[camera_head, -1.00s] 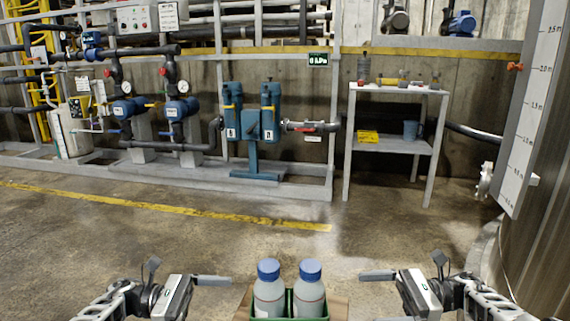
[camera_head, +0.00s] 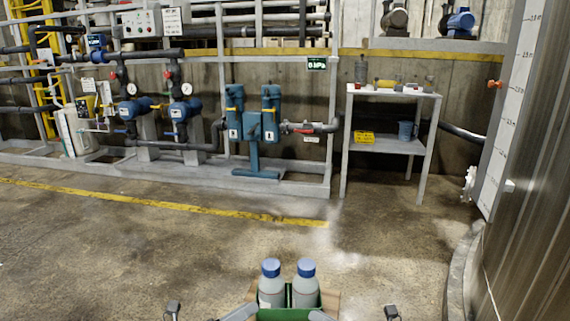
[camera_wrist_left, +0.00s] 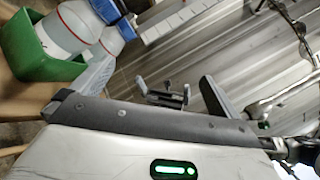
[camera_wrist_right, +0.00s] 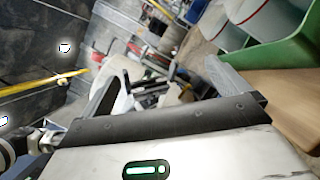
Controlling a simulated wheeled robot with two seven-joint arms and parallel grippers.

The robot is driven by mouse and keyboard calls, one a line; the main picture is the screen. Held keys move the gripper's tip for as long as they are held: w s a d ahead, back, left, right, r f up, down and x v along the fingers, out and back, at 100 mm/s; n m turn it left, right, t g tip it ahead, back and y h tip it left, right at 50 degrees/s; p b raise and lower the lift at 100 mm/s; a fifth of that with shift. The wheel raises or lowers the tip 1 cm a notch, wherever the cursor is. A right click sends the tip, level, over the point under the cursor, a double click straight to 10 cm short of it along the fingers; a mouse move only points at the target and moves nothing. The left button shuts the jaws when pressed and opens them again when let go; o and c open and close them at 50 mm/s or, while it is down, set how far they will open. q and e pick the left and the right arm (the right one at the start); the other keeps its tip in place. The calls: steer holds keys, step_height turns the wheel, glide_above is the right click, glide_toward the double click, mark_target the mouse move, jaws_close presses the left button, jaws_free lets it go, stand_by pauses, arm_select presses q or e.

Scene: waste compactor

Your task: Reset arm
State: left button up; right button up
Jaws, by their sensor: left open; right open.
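My left gripper (camera_head: 240,312) shows only in part at the bottom edge of the head view, left of the green crate (camera_head: 285,314). In the left wrist view its two fingers (camera_wrist_left: 155,90) are apart with nothing between them. My right gripper (camera_head: 320,315) shows only in part at the right front of the crate. In the right wrist view its fingers (camera_wrist_right: 167,87) are also apart and empty. One finger of each appears close to the crate; I cannot tell whether they touch it. Most of both arms is out of the head view.
Two blue-capped bottles (camera_head: 271,289) (camera_head: 306,288) stand in the crate, on a brown wooden surface (camera_wrist_right: 280,90). Ahead is open floor with a yellow line (camera_head: 150,206). A grey shelf table (camera_head: 385,146), pumps and pipes stand behind. A large metal tank (camera_head: 530,240) is at right.

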arm_select(q)
steer(key=s+a+r+n+y+p, duration=0.1)
steer(key=s+r+n+y+p, duration=0.3)
steer(key=s+n, duration=0.3)
steer(key=s+a+r+n+y+p, duration=0.2)
steer(key=s+r+n+y+p, duration=0.2)
steer(key=n, duration=1.2)
steer(key=s+a+r+n+y+p, duration=0.1)
steer(key=s+r+n+y+p, duration=0.3)
steer(key=s+n+p, duration=0.4)
steer(key=s+n+y, duration=0.1)
steer(key=s+n, duration=0.3)
steer(key=shift+s+a+r+y+p, duration=0.2)
steer(key=shift+a+y+p, duration=0.1)
steer(key=shift+a, duration=0.1)
arm_select(e)
steer(key=s+d+r+m+h, duration=0.1)
steer(key=s+r+m+h, duration=0.3)
steer(key=s+m, duration=0.3)
steer(key=s+d+r+m+h, duration=0.2)
steer(key=s+r+m+h, duration=0.3)
steer(key=m, duration=1.2)
steer(key=s+d+r+m+t+h, duration=0.1)
steer(key=s+r+m+h, duration=0.4)
steer(key=s+m, duration=0.5)
steer(key=shift+s+d+m, duration=0.35)
steer(key=shift+d+m, duration=0.4)
steer(key=shift+m, duration=0.15)
